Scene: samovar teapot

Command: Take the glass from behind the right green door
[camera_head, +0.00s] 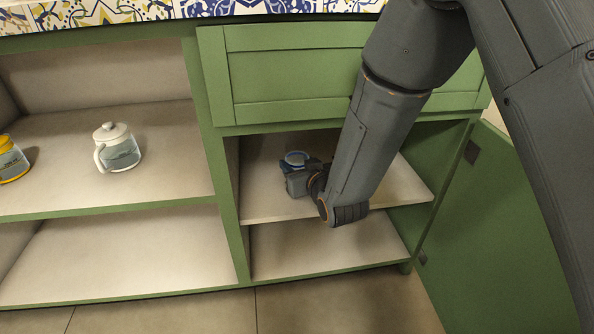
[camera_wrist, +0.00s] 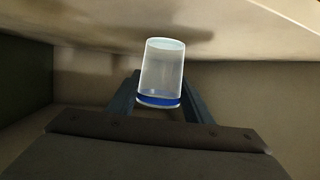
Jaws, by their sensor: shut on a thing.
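The clear glass (camera_head: 295,159) with a blue band at its rim stands inside the right compartment, over the upper shelf (camera_head: 262,205). In the wrist view the same glass (camera_wrist: 161,68) sits between my two fingers. My gripper (camera_head: 298,182) reaches into the compartment and is shut on the glass. It also shows in the wrist view (camera_wrist: 160,104). I cannot tell whether the glass touches the shelf. The right green door (camera_head: 495,230) is swung open to the right. My arm hides part of the compartment.
A closed green drawer (camera_head: 290,80) is directly above the compartment. A green divider (camera_head: 212,150) stands at its left. The open left shelf (camera_head: 60,190) holds a white-lidded glass teapot (camera_head: 120,152) and a yellow-trimmed container (camera_head: 10,160). A lower shelf (camera_head: 290,255) is empty.

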